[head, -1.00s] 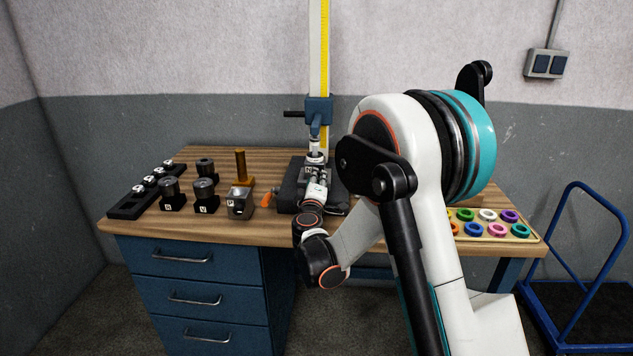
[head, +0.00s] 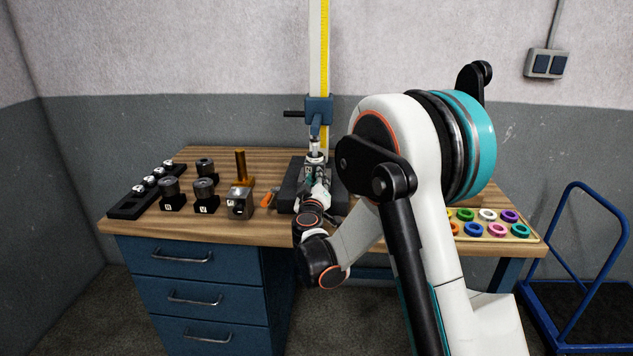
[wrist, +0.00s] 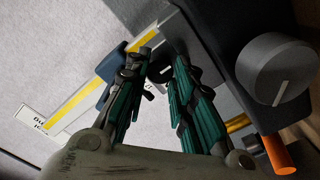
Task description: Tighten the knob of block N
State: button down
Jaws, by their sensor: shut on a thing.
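My gripper (wrist: 163,90) has its two teal fingers on a small dark part (wrist: 158,72), which they mostly hide in the wrist view. I cannot tell whether this is the knob of block N. In the head view, my gripper (head: 316,172) is at the black fixture (head: 287,192) below the blue upright tool. Dark blocks with round knobs (head: 170,186) (head: 205,187) (head: 205,165) stand to the left. Their labels are too small to read, so I cannot tell which is block N. A large grey knob with a white line (wrist: 278,72) is close by on the right in the wrist view.
A grey block with a hole (head: 240,204) stands before a brown post (head: 241,166). An orange handle (head: 267,200) also shows in the wrist view (wrist: 279,154). A black rack (head: 127,206) lies far left; a tray of coloured rings (head: 478,236) is right.

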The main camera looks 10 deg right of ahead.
dwell(0.3)
jog(key=c, duration=1.3)
grip_release()
jog(key=shift+c, duration=0.2)
jog(key=shift+s, duration=0.1)
jog(key=v, duration=1.2)
